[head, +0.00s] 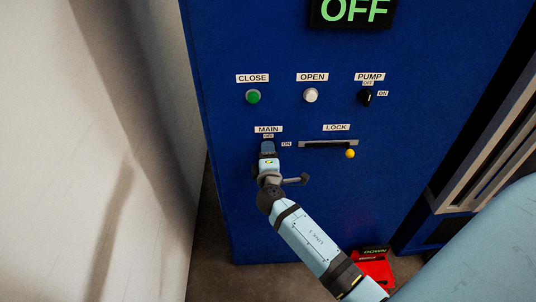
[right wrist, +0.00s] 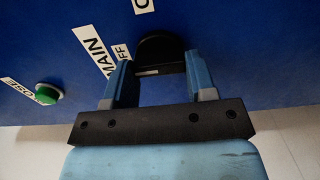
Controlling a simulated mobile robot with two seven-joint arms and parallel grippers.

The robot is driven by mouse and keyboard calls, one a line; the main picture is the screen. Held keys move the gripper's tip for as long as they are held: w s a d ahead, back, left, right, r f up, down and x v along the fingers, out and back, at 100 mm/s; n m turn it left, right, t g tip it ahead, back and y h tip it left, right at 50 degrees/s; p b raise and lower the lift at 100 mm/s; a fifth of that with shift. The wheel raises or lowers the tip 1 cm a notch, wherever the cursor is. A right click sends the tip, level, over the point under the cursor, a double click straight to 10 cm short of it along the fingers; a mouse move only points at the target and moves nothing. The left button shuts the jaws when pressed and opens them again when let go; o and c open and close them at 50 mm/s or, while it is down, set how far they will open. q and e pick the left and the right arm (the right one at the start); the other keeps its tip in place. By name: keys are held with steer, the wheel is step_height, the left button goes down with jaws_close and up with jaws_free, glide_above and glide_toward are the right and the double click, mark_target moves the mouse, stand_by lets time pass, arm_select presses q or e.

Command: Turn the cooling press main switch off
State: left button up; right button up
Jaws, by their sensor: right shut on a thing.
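The blue cooling press panel (head: 225,195) faces me in the head view. Its main switch sits under the MAIN label (head: 268,129), with a small OFF mark above it and an ON mark (head: 286,144) to its right. My right gripper (head: 267,148) covers the switch there. In the right wrist view, the black main switch knob (right wrist: 162,50) is between the two blue fingers of my right gripper (right wrist: 160,78), which is shut on it. I cannot tell which mark the knob points to. My left gripper is not in view.
A green CLOSE button (head: 253,97), a white OPEN button (head: 311,95) and a black PUMP knob (head: 366,98) are above. A LOCK slot (head: 328,144) with a yellow knob (head: 350,154) is to the right. A display (head: 353,12) reads OFF. A red DOWN pedal (head: 375,268) is below.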

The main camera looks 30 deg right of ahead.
steer(key=o, duration=0.9)
steer(key=shift+o, duration=0.2)
steer(key=b+v, duration=0.2)
steer(key=v, duration=1.1)
steer(key=shift+s+a, duration=0.25)
